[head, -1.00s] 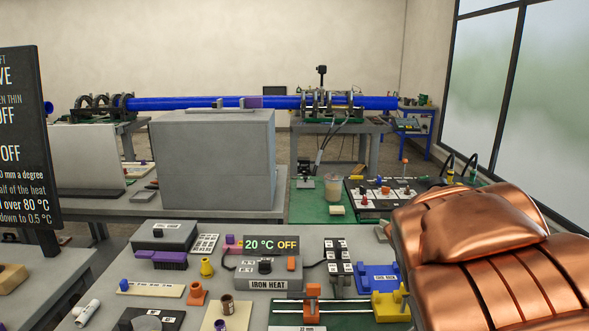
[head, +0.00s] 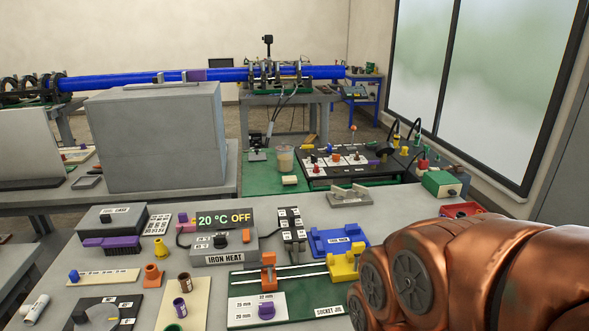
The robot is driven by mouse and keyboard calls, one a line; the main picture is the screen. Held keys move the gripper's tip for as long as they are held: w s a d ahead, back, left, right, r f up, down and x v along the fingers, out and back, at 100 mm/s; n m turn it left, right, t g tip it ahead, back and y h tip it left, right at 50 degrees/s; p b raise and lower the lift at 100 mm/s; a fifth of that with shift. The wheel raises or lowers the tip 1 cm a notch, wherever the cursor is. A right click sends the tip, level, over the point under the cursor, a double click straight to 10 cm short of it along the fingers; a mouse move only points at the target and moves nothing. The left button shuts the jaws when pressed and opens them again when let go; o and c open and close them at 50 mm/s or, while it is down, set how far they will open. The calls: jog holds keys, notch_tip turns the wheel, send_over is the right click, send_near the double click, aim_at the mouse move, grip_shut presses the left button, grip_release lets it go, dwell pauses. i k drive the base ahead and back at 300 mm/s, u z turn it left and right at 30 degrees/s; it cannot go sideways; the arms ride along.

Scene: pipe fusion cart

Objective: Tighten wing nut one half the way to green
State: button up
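I cannot pick out wing nut one or a green mark for it in the head view. A clamp rig (head: 277,73) at the back grips a long blue pipe (head: 160,80), but its small fittings are too small to tell. Nearer, a socket jig (head: 290,306) on a green base carries an orange block (head: 269,272) and a yellow block (head: 343,264) on a rail. My copper-coloured arm fills the lower right and hides part of the bench beside the jig. My gripper's fingers do not show.
A box reading "20 °C OFF" and "IRON HEAT" (head: 224,248) stands mid-bench, beside a blue holder (head: 338,241). A large grey box (head: 155,140) stands behind. A black panel (head: 350,165) with coloured knobs sits beyond. Small parts crowd the near left.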

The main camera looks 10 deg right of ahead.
aim_at(341, 193)
jog(key=k, duration=0.5)
jog(key=z, duration=1.2)
jog(key=i, duration=1)
jog(key=u, duration=2.3)
